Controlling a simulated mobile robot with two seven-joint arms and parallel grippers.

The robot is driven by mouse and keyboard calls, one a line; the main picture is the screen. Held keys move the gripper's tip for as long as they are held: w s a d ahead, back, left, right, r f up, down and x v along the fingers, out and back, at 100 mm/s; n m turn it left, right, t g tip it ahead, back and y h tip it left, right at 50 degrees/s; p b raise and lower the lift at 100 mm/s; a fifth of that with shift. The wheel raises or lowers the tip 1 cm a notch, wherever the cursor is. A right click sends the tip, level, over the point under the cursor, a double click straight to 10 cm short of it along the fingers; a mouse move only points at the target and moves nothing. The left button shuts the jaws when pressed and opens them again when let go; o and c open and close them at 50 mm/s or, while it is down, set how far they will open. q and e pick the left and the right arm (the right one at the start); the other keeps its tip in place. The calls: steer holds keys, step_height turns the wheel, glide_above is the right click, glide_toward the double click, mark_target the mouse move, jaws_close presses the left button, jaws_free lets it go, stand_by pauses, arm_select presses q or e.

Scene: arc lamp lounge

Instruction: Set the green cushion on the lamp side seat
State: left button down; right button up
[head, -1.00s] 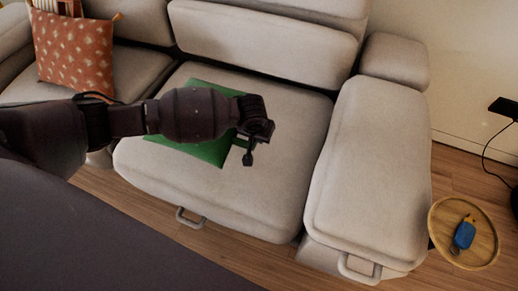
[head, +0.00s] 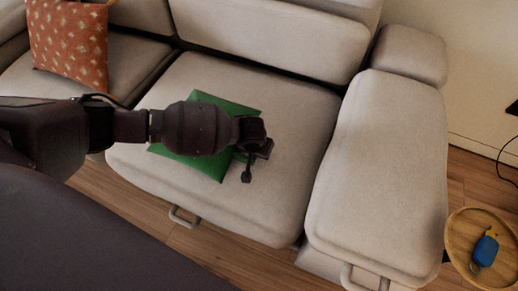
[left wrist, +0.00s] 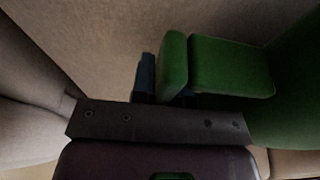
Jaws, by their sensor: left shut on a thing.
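The green cushion (head: 212,168) is over the right-hand sofa seat (head: 290,120), between the orange cushion's seat and the wide right armrest. Whether it rests on the seat or hangs just above is unclear. My left arm covers its middle. My left gripper (head: 248,165) is at the cushion's right side, shut on it. In the left wrist view, green cushion fabric (left wrist: 290,95) shows at the right, beside the dark gripper body, and green shapes show at the fingers. My right gripper is not in view.
An orange patterned cushion (head: 68,45) leans on the left seat. The wide armrest (head: 375,180) stands to the right. A round wooden side table (head: 461,229) beyond it carries a blue object with a ring (head: 484,250). The seat's right part is clear.

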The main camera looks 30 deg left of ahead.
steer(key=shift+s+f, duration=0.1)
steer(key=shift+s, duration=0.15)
arm_select(q)
steer(key=c, duration=1.1)
jaws_free()
steer(key=shift+f, duration=0.1)
steer(key=v, duration=0.1)
steer(key=p+v, duration=0.1)
steer(key=v, duration=0.1)
steer(key=w+p+v, duration=0.1)
steer(key=v, duration=0.1)
steer(key=p+v, duration=0.2)
steer(key=v, duration=0.5)
steer(key=shift+s+p, duration=0.2)
steer(key=shift+p, duration=0.2)
steer(key=shift+s+r, duration=0.2)
steer(key=shift+r, duration=0.05)
steer(key=shift+s, duration=0.1)
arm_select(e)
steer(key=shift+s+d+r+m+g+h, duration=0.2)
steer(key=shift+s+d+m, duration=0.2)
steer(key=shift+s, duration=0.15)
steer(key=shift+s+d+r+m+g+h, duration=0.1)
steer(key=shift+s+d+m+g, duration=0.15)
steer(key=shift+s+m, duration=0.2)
